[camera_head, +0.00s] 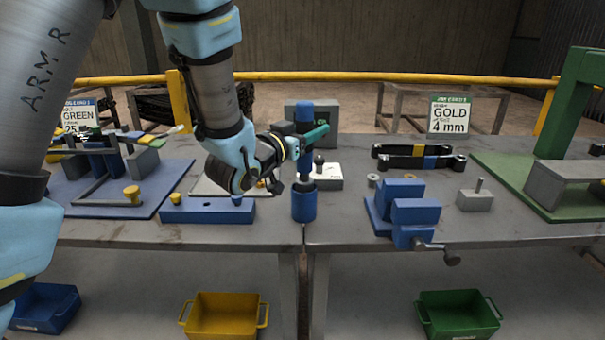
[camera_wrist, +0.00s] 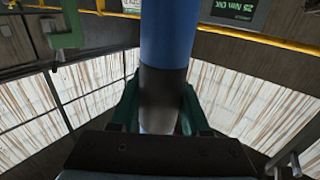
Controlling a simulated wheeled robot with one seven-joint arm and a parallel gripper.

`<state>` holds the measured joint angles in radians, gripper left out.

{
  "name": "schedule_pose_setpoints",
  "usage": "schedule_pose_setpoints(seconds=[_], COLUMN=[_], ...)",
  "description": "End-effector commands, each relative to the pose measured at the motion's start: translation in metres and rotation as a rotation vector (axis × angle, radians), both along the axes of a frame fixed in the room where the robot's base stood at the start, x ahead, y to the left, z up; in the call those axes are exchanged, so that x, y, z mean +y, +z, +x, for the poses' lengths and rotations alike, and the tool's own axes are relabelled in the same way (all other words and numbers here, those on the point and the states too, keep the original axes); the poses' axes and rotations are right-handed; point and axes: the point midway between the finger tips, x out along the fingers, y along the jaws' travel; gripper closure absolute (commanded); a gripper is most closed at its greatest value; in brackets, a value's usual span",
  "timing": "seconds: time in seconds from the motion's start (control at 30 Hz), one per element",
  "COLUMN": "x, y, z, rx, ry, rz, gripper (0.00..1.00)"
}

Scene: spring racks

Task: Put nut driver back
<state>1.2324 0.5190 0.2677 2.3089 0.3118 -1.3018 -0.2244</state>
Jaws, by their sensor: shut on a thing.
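The nut driver (camera_head: 298,148) is a long blue upright tool in the head view, near the front edge of the bench. My gripper (camera_head: 314,136) has teal fingers and is shut on it.
A blue block (camera_head: 207,211) with yellow and blue knobs lies to the left. A blue vise (camera_head: 412,212) stands to the right. A white box (camera_head: 328,178) and black bars (camera_head: 418,158) are behind. Yellow (camera_head: 222,318) and green (camera_head: 460,316) bins are below.

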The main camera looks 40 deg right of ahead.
Motion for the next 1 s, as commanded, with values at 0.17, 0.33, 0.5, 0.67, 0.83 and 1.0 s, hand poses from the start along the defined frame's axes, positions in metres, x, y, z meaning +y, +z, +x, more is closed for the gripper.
schedule_pose_setpoints(seconds=[0.17, 0.33, 0.5, 0.67, 0.83, 1.0], x=[0.0, -0.001, 0.0, 0.0, 0.0, 0.0], y=[-0.022, -0.031, -0.05, -0.066, -0.07, -0.07], z=[0.001, 0.001, 0.0, 0.001, 0.001, 0.001], rx=[-0.002, -0.002, -0.001, -0.001, -0.002, -0.002], ry=[0.001, 0.001, 0.0, 0.0, 0.001, 0.001], rz=[0.001, -0.003, -0.001, -0.002, -0.005, -0.005], gripper=[1.0, 1.0, 1.0, 1.0, 1.0, 1.0])
